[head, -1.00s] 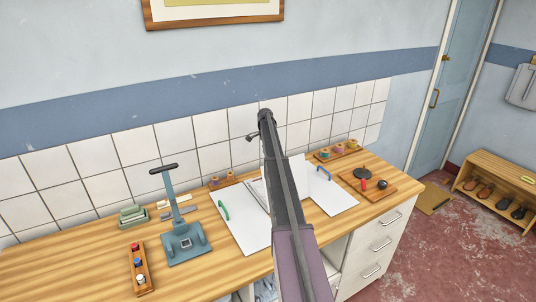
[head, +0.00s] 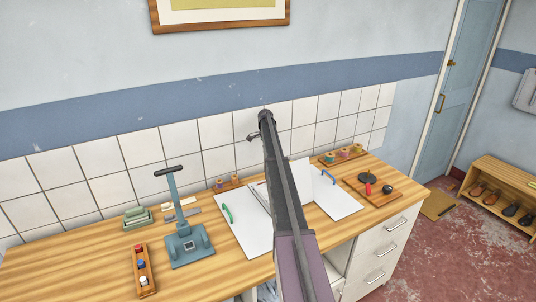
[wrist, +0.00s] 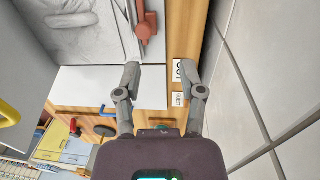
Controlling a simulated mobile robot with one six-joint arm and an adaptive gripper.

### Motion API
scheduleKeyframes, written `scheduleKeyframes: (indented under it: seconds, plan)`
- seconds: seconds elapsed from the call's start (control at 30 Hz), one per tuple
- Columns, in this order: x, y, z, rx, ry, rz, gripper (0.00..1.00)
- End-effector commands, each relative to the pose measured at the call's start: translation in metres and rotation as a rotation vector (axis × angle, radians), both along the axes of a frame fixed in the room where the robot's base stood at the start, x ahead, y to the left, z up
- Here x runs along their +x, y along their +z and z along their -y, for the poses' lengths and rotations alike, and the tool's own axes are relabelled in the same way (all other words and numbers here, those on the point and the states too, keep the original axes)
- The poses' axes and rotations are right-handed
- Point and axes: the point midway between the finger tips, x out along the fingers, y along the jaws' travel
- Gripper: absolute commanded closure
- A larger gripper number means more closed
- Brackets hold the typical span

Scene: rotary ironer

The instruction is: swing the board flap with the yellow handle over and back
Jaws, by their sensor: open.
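The yellow handle (wrist: 8,112) shows at the left edge of the wrist view, on a pale grey board flap (wrist: 25,75). In the head view my arm hides the yellow handle; part of a raised white flap (head: 300,172) shows just right of the arm. My gripper (wrist: 163,85) is open in the wrist view, with nothing between its fingers. It is to the right of the yellow handle and apart from it. In the head view the gripper is hidden behind my arm.
White boards with a green handle (head: 227,213) and a blue handle (head: 328,177) lie either side of my arm. A blue press (head: 188,243) stands left on the wooden worktop (head: 75,270). A tray with a red handle (head: 368,189) is right. The tiled wall (head: 160,145) is close behind.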

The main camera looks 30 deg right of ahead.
Motion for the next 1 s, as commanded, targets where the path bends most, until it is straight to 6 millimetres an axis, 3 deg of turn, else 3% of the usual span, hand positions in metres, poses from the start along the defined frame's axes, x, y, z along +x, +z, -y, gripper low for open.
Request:
scheduleKeyframes:
  seconds: [0.23, 1.0]
  plan:
    - [0.01, -0.0013, 0.0009, 0.0, 0.0, 0.0, 0.49]
    - [0.0097, -0.0014, -0.0004, 0.0, 0.002, 0.0, 0.49]
